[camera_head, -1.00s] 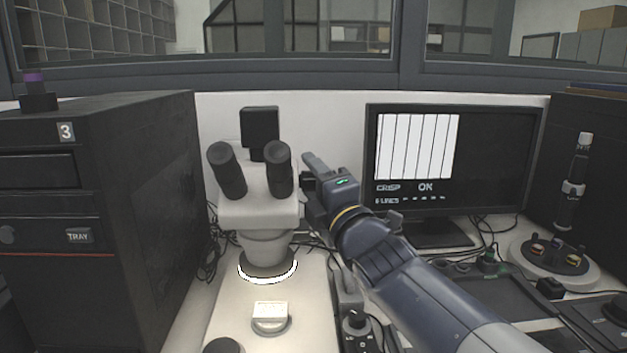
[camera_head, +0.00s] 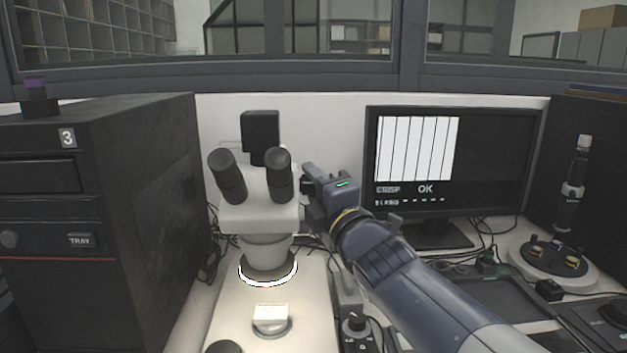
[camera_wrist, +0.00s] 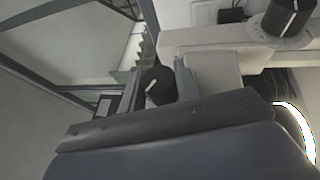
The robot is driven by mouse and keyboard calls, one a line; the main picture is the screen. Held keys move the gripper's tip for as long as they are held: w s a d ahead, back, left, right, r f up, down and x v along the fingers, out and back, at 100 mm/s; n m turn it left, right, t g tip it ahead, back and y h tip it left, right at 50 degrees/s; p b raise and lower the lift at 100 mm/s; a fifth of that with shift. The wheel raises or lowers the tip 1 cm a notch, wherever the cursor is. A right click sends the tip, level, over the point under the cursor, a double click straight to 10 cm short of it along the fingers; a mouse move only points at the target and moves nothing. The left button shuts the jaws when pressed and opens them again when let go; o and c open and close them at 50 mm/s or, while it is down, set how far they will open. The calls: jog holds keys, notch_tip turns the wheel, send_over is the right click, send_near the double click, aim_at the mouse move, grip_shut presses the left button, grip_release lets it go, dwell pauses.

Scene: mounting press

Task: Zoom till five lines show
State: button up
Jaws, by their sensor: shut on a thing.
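The white stereo microscope (camera_head: 260,212) stands left of centre, with a bright ring light (camera_head: 268,284) under its head. My gripper (camera_head: 312,183) is at the right side of the head, shut on the dark zoom knob (camera_head: 307,187), which it mostly hides. In the wrist view, a black knob with a white mark (camera_wrist: 157,85) sits beside my finger (camera_wrist: 185,78). The monitor (camera_head: 490,160) shows a bright panel (camera_head: 415,148) crossed by several thin, slightly tilted dark lines. Below it stand "CRISP" and "OK"; the line readout is blurred.
A small pale block (camera_head: 270,313) sits on a round holder on the microscope base. A dark cabinet marked 3 (camera_head: 95,200) stands left. A control knob (camera_head: 355,323) is below my arm. A round stand with coloured pieces (camera_head: 553,262) is at right. A second marked knob (camera_wrist: 288,18) shows in the wrist view.

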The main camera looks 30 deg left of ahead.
jog(key=shift+r+p, duration=0.25)
jog(key=shift+p, duration=0.7)
jog(key=g+h+p, duration=0.1)
jog(key=p, duration=0.3)
jog(key=shift+r+m, duration=0.1)
jog(key=shift+m, duration=0.3)
jog(key=m+g+h+p, duration=0.1)
jog(key=g+h+p, duration=0.1)
jog(key=p, duration=1.1)
jog(key=shift+h, duration=0.5)
jog(key=p, duration=0.4)
jog(key=shift+m+g+h, duration=0.3)
jog(key=shift+g, duration=0.1)
jog(key=shift+p, duration=0.65)
jog(key=shift+f+g+h+p, duration=0.3)
jog(key=shift+f+g+p, duration=0.15)
jog(key=shift+p, duration=0.95)
jog(key=o, duration=1)
